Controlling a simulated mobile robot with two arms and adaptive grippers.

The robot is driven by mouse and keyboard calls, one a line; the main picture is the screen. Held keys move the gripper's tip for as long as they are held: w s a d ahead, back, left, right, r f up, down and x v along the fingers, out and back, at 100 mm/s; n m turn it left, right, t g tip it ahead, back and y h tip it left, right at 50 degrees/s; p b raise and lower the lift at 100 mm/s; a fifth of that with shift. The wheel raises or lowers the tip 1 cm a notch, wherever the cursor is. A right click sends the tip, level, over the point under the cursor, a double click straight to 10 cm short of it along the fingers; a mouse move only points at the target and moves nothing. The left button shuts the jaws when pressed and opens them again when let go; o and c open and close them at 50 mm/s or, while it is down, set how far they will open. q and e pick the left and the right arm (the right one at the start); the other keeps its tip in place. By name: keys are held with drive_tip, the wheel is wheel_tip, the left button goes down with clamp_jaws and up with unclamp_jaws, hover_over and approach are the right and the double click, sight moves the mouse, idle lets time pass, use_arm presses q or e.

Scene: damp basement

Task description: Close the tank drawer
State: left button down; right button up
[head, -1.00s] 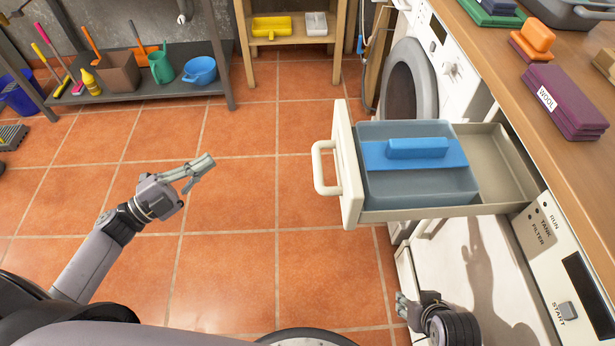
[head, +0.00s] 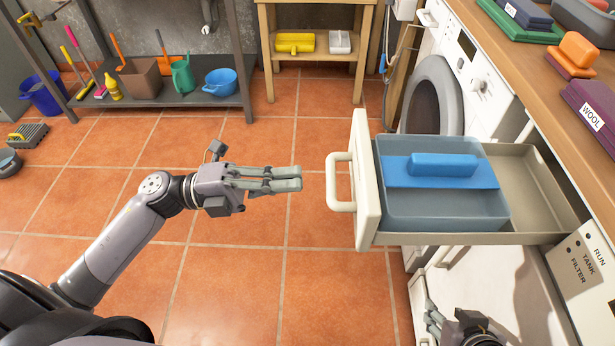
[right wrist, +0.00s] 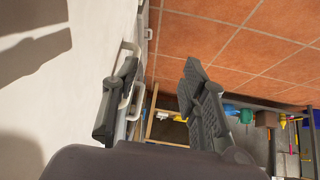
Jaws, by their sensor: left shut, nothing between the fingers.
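The tank drawer (head: 367,195) sticks out to the left from the white machine, pulled open. Its cream front carries a loop handle (head: 335,182). A translucent tank (head: 440,208) with a blue top bar (head: 443,165) sits in it. My left gripper (head: 300,178) is shut and empty, just left of the handle, with a small gap in the picture. My right gripper (head: 432,322) is low at the bottom edge, below the drawer in the picture, beside the white machine. In the right wrist view my right gripper (right wrist: 157,90) has its fingers apart with nothing held.
A wooden counter (head: 545,75) with folded cloths runs along the right. A round-door washer (head: 435,95) stands behind the drawer. A shelf (head: 150,92) with buckets and a wooden stand (head: 268,62) are at the back.

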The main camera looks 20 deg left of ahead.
sight(327, 178)
use_arm(q)
drive_tip(key=shift+x, duration=1.75)
use_arm(e)
drive_tip(key=shift+w+a+r, duration=0.15)
drive_tip(key=shift+w, duration=0.1)
